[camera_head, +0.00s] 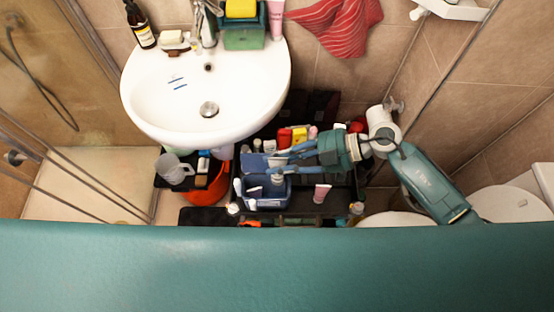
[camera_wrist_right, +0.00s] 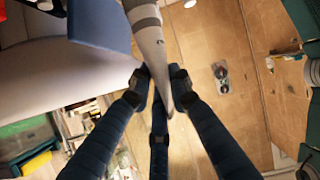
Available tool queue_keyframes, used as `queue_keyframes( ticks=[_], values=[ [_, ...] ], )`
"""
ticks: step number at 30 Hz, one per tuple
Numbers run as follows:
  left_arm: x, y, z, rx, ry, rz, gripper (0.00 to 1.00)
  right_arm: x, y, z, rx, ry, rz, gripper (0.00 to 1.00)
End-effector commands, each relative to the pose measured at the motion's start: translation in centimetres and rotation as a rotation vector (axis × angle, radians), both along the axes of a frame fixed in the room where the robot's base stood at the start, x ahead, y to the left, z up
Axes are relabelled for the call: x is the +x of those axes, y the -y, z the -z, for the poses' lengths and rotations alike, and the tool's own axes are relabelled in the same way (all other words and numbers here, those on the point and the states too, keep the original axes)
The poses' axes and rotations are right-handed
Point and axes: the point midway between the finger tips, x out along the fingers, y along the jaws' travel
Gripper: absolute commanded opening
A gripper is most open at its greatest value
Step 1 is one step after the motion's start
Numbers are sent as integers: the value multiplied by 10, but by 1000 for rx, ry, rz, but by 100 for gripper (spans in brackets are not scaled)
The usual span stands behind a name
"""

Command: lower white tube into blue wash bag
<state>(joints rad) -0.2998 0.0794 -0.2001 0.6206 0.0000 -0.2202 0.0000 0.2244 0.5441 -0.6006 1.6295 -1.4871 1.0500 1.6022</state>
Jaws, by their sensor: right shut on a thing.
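The blue wash bag (camera_head: 268,203) stands open on the dark cart below the sink in the head view, with some small items in it. My right gripper (camera_head: 278,164) reaches in from the right, with its fingertips just above the bag's back edge. It is shut on the white tube (camera_wrist_right: 150,48), which shows between the fingertips in the wrist view and has a grey band near its upper end. In the head view the tube is small and partly hidden by the fingers; I cannot tell whether its lower end is inside the bag. My left gripper is not in view.
A pink-and-white tube (camera_head: 321,192) stands right of the bag. A yellow item (camera_head: 299,136) and a red one are behind the gripper. A clear jug (camera_head: 174,170) and orange bucket (camera_head: 209,195) are left. The white sink (camera_head: 245,85) overhangs behind.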

Motion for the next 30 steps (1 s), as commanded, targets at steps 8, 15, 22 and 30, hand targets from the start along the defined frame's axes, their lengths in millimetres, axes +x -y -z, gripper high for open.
queue_keyframes(
  ticks=[8,15,22,30],
  values=[
    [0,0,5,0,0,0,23,0,0,9,1,0,0,0],
    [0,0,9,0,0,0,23,0,0,16,0,-1,0,0],
    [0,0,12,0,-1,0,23,0,0,23,1,0,1,0],
    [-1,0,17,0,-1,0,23,0,0,31,1,-1,1,0]
  ],
)
